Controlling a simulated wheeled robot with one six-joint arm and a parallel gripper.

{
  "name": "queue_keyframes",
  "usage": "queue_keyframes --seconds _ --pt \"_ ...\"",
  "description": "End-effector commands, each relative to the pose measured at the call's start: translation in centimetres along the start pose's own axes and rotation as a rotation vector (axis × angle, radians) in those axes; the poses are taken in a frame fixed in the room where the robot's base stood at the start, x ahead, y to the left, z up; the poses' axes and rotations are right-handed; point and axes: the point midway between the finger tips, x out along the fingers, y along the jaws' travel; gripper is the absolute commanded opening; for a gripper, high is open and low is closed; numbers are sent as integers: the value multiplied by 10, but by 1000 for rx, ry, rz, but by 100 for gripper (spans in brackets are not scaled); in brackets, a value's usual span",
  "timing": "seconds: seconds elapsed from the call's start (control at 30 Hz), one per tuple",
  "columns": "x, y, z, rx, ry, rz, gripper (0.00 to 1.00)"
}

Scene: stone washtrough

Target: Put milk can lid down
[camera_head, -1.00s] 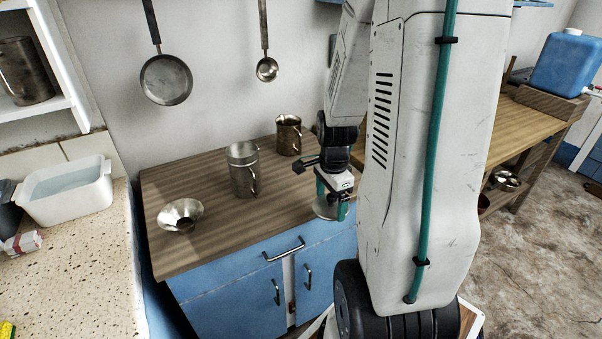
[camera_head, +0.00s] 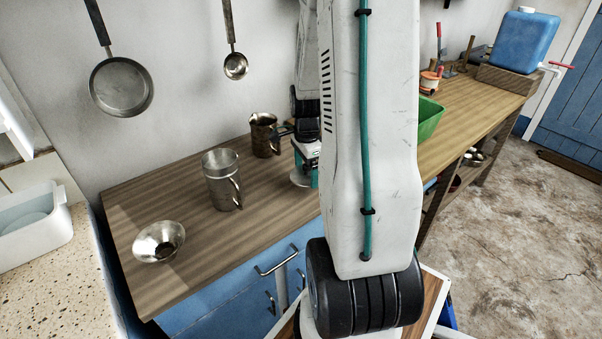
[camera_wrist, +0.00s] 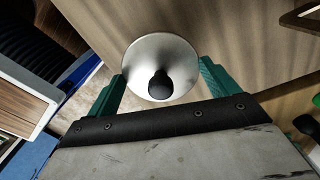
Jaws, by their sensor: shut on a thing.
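The milk can lid (camera_wrist: 150,49) is a pale metal disc with a black knob, seen from above in the wrist view. My gripper (camera_wrist: 161,78) is shut on it, with a teal finger on each side of the knob. In the head view the lid (camera_head: 302,179) shows as a pale rim under my gripper (camera_head: 306,160), over the right part of the wooden counter (camera_head: 190,275). My arm hides part of it. I cannot tell whether the lid touches the wood.
A steel can with a handle (camera_head: 222,182) and a brownish mug (camera_head: 264,136) stand left of the lid. A steel funnel-shaped dish (camera_head: 158,243) is at the counter's front left. A green bin (camera_head: 430,118) stands on the right bench. Wood between can and lid is clear.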

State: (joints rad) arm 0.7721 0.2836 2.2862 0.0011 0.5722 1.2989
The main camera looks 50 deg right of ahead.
Motion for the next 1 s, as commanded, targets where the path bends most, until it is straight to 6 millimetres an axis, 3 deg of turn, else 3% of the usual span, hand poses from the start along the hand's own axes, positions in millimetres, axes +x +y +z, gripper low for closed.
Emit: queue_keyframes --seconds 0.1,0.33,0.7,0.73,0.77,1.0 --pt "1 -7 -3 -2 0 -1 65" --pt "35 -6 -3 -3 0 1 65" --pt "40 -7 -3 -3 0 0 65" --pt "40 -7 -3 -3 0 0 92" --pt "39 -7 -3 -3 0 0 100" --pt "38 -7 -3 -3 0 -1 100"
